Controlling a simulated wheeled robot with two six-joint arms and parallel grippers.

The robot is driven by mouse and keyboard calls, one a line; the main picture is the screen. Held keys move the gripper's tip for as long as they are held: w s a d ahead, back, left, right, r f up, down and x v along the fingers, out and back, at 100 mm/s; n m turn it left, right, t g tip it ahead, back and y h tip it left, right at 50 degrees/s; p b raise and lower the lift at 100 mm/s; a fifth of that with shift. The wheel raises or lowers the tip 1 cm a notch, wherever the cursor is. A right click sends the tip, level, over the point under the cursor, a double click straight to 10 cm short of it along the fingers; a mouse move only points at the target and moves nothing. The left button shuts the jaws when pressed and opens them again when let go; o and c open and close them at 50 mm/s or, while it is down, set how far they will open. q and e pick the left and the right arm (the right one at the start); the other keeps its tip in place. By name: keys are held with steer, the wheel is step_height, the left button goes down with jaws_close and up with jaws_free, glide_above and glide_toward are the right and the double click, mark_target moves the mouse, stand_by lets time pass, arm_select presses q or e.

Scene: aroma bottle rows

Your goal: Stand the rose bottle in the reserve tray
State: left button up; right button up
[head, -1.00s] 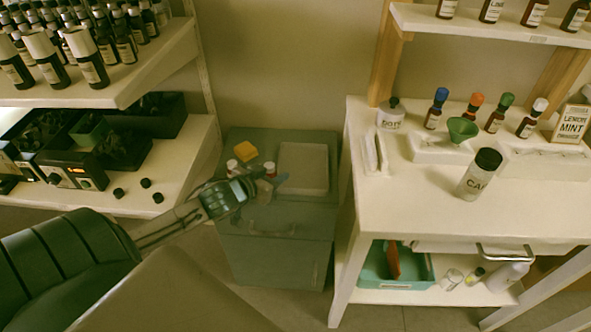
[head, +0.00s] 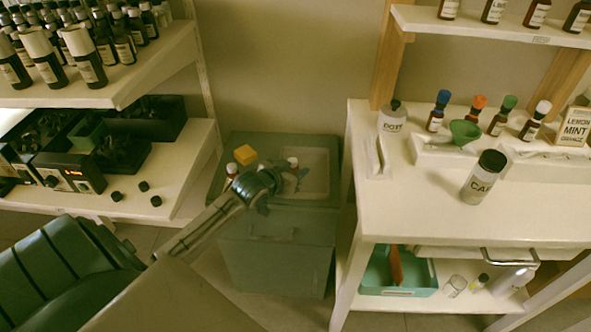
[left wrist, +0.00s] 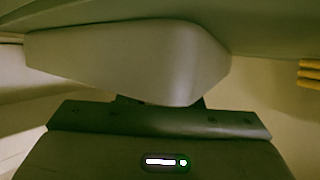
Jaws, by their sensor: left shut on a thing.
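My left gripper (head: 290,177) reaches over the low grey-green cabinet and is shut on a small white-capped bottle (head: 292,162). I take this as the rose bottle; its label cannot be read and the fingers hide most of it. The shallow pale tray (head: 318,188) on the right of the cabinet top appears to be the reserve tray. The gripper and bottle are over its left part; whether the bottle touches its floor cannot be told. The left wrist view shows mostly my own gripper housing, not the bottle. My right gripper is not in view.
Another small white-capped bottle (head: 231,169) and a yellow block (head: 245,155) stand left of the tray on the cabinet (head: 270,255). A white workbench (head: 410,205) with bottles and a green funnel (head: 464,131) rises close on the right. Shelves with dark bottles stand left.

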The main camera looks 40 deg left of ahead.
arm_select(q)
steer(key=o, duration=1)
steer(key=shift+s+r, duration=0.1)
steer(key=shift+r, duration=0.05)
steer(key=v, duration=0.4)
steer(key=shift+p, duration=0.4)
steer(key=p+v, duration=0.1)
steer(key=v, duration=0.5)
steer(key=shift+s+r+p, duration=0.2)
steer(key=shift+s+p, duration=0.1)
steer(key=shift+s+r, duration=0.2)
steer(key=shift+s, duration=0.3)
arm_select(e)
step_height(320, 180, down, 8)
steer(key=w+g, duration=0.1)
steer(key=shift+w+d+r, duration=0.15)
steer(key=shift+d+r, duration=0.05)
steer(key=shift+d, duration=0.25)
